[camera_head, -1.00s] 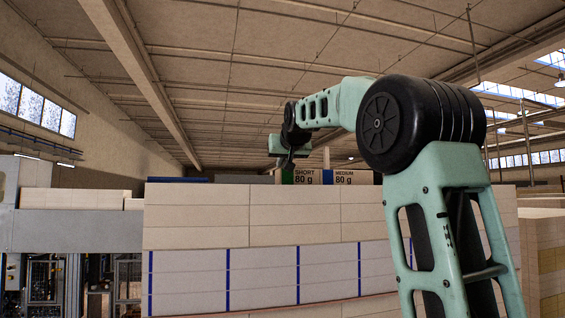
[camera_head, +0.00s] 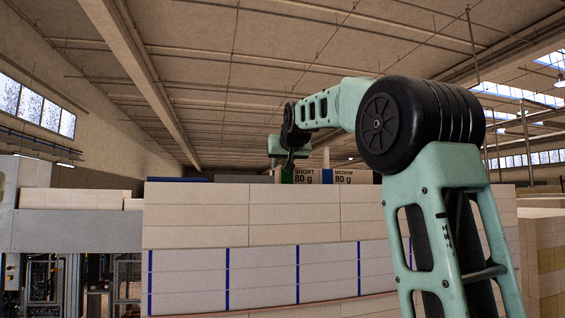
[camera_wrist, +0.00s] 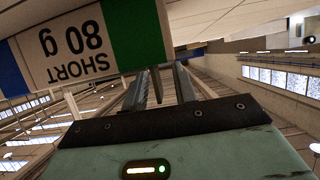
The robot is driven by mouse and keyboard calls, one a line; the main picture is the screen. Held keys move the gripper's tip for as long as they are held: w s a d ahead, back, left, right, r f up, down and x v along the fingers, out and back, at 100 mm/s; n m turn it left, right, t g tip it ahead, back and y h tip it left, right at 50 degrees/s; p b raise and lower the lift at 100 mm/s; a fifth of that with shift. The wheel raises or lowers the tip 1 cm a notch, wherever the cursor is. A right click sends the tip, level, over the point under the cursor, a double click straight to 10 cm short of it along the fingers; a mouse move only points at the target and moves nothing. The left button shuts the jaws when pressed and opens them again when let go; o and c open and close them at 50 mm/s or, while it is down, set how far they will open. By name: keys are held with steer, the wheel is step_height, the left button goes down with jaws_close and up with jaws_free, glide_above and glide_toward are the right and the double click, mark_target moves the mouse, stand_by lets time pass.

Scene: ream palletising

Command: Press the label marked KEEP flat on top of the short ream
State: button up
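The short ream is a pale block with a green end band, printed "SHORT 80 g". It stands on the stack in the head view (camera_head: 304,177). In the wrist view the short ream (camera_wrist: 85,45) is upside down and close, its printed face filling the upper left. My gripper (camera_wrist: 165,78) points at the ream's underside edge in that view, with two grey fingers showing and a narrow dark piece between them. In the head view my gripper (camera_head: 288,165) is small, beside the ream's green end. Whether it holds anything is unclear. No KEEP label can be made out.
A medium ream (camera_head: 350,177) with a blue band stands right against the short one. Both are on a wide stack of pale reams (camera_head: 300,215). A grey machine (camera_head: 75,230) stands at the left, and another stack (camera_head: 545,250) at the right.

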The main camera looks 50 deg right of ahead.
steer(key=shift+s, duration=0.1)
steer(key=b+v, duration=0.5)
steer(key=v, duration=1.2)
steer(key=shift+s+b, duration=0.15)
steer(key=shift+b, duration=0.2)
steer(key=shift+r, duration=0.1)
